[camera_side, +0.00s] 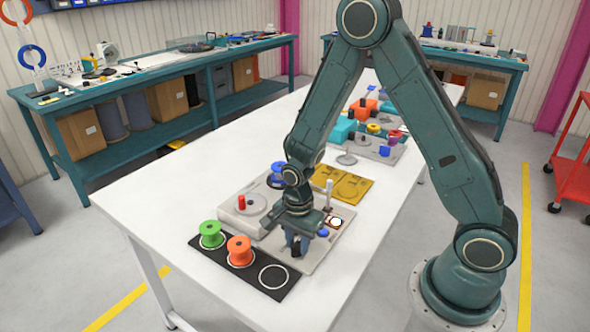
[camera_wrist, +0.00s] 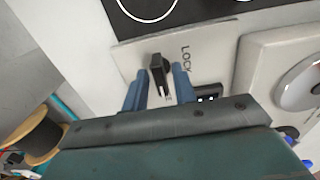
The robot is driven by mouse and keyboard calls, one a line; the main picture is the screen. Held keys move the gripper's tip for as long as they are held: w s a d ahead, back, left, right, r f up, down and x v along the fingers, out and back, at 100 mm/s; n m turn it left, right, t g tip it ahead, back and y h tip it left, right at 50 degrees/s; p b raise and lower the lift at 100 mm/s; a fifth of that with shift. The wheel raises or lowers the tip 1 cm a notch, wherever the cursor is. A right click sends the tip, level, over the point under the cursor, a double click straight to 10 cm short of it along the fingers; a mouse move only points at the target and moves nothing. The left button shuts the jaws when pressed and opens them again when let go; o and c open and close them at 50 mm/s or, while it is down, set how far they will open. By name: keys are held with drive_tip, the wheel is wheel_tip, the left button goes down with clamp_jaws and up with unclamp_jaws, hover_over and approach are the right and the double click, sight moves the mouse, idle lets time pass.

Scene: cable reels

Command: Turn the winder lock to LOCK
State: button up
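The winder lock is a black knob (camera_wrist: 159,70) with a white mark, on the grey winder plate (camera_wrist: 130,57) in the wrist view. The word LOCK is printed just right of it, and the white mark is at the knob's lower end, not toward the word. My gripper (camera_wrist: 160,85) has its two blue fingers on either side of the knob, with a gap on the left; the right finger is very close, and I cannot tell if it touches. In the side view, my gripper (camera_side: 296,243) points down over the plate and mostly hides the knob.
A black mat (camera_side: 207,255) in front holds a green reel (camera_side: 211,235) and an orange reel (camera_side: 239,252), with one empty ring. The winder (camera_side: 240,215) has an upright red handle (camera_side: 241,202). Yellow plates (camera_side: 350,187) and other fixtures lie behind. The white table's near-left part is clear.

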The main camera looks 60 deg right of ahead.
clamp_jaws()
